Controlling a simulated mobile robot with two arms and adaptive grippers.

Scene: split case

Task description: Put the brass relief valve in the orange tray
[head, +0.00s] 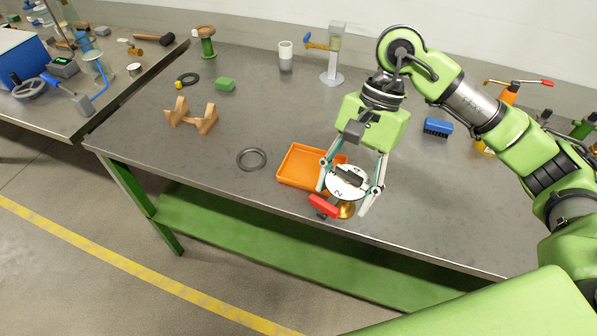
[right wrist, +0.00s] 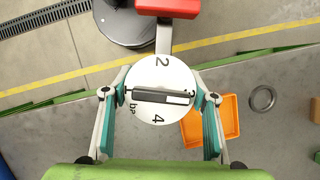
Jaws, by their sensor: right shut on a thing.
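The brass relief valve (head: 346,210) has a brass body under a round white dial marked 2, 4 and bar, with a red lever (head: 324,206) at its side. My right gripper (head: 346,190) points down and is shut on it, one finger on each side of the dial. The dial (right wrist: 150,78) also shows between the fingers in the right wrist view. The brass body is mostly hidden under the dial, and I cannot tell whether it touches the table. The orange tray (head: 297,173) lies just left of and behind the valve; it looks empty where visible. My left gripper is not in view.
A dark ring (head: 251,159) lies left of the tray. The table's front edge is close to the valve.

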